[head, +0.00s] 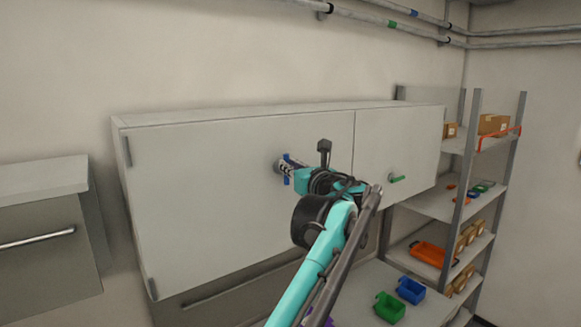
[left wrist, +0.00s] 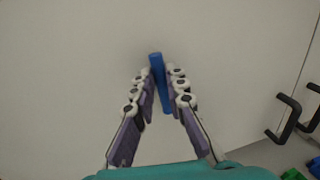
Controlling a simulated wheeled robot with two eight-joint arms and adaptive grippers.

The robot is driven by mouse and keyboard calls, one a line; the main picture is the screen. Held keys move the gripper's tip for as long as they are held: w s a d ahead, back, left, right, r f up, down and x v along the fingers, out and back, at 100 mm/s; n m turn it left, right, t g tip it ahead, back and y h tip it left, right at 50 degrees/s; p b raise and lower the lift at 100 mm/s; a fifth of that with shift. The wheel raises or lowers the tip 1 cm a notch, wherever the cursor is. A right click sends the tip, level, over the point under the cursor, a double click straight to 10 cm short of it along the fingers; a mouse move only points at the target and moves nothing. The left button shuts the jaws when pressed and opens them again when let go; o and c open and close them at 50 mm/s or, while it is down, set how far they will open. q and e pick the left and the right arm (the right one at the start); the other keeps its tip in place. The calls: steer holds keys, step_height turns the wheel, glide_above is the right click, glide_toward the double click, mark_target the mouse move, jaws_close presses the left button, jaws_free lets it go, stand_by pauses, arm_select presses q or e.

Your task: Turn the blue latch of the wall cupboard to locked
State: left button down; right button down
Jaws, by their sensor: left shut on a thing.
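The white wall cupboard (head: 230,180) has two doors, both closed. The blue latch (head: 286,181) is on the left door near its right edge, largely hidden by my left gripper (head: 286,169). In the left wrist view, the blue latch (left wrist: 156,62) is a bar standing nearly upright in the picture, leaning slightly. My left gripper (left wrist: 160,84) is shut on it, with one finger on each side. A green latch (head: 397,179) is on the right door, roughly level. My right gripper is in neither view.
A shelf rack (head: 464,150) with boxes and bins stands to the right. A green bin (head: 389,307) and a blue bin (head: 411,290) are on the surface below. A grey cabinet (head: 45,240) is at left. Black handles (left wrist: 287,115) show at right in the wrist view.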

arm_select(q)
steer(key=n, duration=0.3)
steer(key=n+y, duration=0.1)
steer(key=n, duration=0.2)
steer(key=f+n+t+y, duration=0.1)
steer(key=n, duration=0.3)
steer(key=shift+s+a, duration=0.3)
steer(key=shift+a, duration=0.1)
steer(key=n, duration=0.3)
steer(key=n+y, duration=0.1)
steer(key=n, duration=0.1)
steer(key=shift+f+p, duration=0.25)
steer(key=shift+p, duration=0.1)
steer(key=shift+f+n+g+y, duration=0.15)
steer(key=shift+n+g+y, duration=0.15)
steer(key=shift+n, duration=0.9)
steer(key=shift+f+n+g+y, duration=0.2)
steer(key=shift+n+y, duration=0.1)
steer(key=shift+n, duration=0.9)
steer(key=c, duration=1.5)
jaws_free()
steer(key=shift+c, duration=0.2)
steer(key=v, duration=1.2)
